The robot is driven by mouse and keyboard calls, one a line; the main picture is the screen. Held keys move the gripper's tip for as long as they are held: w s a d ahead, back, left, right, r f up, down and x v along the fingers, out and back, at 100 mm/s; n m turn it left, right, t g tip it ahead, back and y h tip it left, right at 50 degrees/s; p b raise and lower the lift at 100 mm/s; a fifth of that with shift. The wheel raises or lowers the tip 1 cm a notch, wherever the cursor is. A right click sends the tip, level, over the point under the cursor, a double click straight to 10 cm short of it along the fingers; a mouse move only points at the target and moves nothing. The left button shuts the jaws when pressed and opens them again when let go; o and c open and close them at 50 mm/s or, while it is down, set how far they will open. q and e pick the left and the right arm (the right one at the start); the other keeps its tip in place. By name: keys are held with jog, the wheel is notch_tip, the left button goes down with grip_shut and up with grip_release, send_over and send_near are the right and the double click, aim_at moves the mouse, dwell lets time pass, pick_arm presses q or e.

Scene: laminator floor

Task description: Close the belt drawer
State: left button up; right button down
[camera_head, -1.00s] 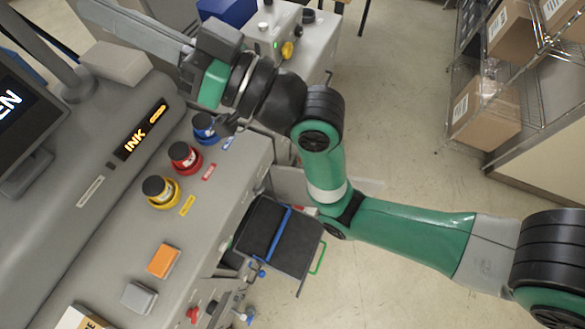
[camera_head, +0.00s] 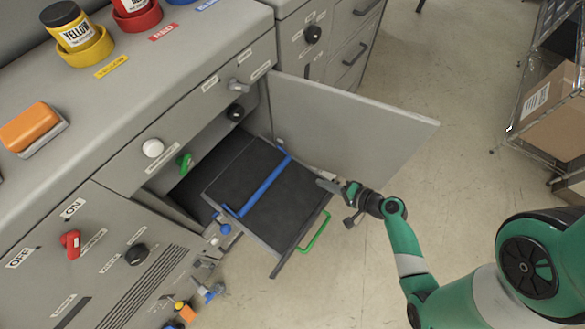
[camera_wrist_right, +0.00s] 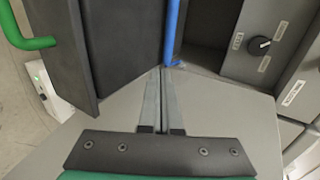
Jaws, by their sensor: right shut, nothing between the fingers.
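The belt drawer (camera_head: 262,205), a dark flat tray with a blue bar (camera_head: 257,190) across it and a green handle (camera_head: 314,233) at its front, sticks out of the open cabinet. In the right wrist view the drawer (camera_wrist_right: 125,45) fills the upper left, with the green handle (camera_wrist_right: 28,40) at far left and the blue bar (camera_wrist_right: 171,30) near the middle. My right gripper (camera_head: 326,185) is shut and empty beside the drawer's right side, near the open door. Its closed fingers (camera_wrist_right: 164,75) point toward the drawer; contact cannot be told. My left gripper is out of view.
The grey cabinet door (camera_head: 350,125) stands open to the right of the drawer. Black, white and green knobs sit around the opening. A wire rack with a cardboard box (camera_head: 555,110) stands at the far right. The floor in front is clear.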

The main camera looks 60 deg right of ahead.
jog(key=shift+d, duration=0.3)
jog(key=b, duration=0.4)
send_near(286, 166)
jog(key=w+f, duration=0.1)
jog(key=f, duration=0.2)
jog(key=shift+w, duration=0.4)
jog(key=w, duration=0.3)
jog(key=shift+w+d+f+b, duration=0.2)
jog(key=shift+b, duration=0.1)
jog(key=shift+w, duration=0.25)
